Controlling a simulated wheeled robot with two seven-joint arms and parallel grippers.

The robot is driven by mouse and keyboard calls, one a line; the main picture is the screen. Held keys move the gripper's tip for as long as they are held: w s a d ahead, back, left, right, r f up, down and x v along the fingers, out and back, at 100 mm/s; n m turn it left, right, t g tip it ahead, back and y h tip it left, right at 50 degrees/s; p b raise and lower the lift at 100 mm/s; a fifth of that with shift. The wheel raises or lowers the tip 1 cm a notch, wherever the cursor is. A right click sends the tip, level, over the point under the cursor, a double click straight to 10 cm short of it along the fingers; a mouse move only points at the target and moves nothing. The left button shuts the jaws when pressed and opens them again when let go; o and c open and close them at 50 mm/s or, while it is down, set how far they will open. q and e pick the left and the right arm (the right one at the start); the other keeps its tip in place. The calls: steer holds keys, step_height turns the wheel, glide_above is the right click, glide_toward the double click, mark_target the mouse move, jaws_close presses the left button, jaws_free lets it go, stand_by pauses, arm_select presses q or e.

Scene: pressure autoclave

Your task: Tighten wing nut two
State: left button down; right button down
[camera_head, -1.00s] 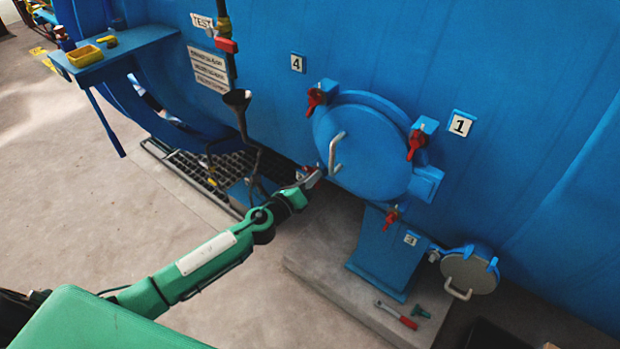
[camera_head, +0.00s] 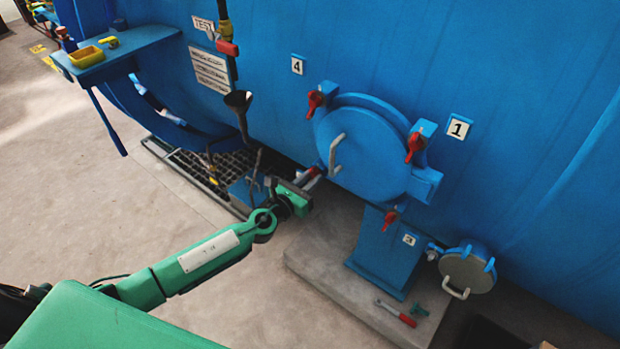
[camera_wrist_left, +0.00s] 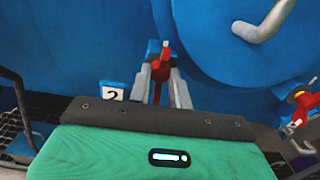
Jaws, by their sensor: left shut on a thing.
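The round blue door (camera_head: 362,155) has a grey handle (camera_head: 335,152). The red wing nut two (camera_wrist_left: 160,72) sits at the door's lower left edge, beside the plate marked 2 (camera_wrist_left: 112,92). My left gripper (camera_head: 312,177) is at this nut; in the left wrist view its two grey fingers (camera_wrist_left: 161,88) stand on either side of the red nut and are shut on it. The fingers hide part of the nut, and I cannot tell how tight it is. My right gripper is not in view.
Other red wing nuts sit at the door's upper left (camera_head: 315,101), upper right (camera_head: 415,146) and bottom (camera_head: 390,217). A small round hatch (camera_head: 468,272) hangs at the lower right. A red-handled tool (camera_head: 397,314) lies on the concrete plinth (camera_head: 325,283). A floor grate (camera_head: 190,172) lies left.

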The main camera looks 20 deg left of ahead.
arm_select(q)
steer(key=shift+f, duration=0.15)
stand_by(0.4)
steer(key=c, duration=1.3)
jaws_free()
steer(key=shift+b+v, duration=1.55)
steer(key=shift+v, duration=5.4)
steer(key=shift+w, duration=0.1)
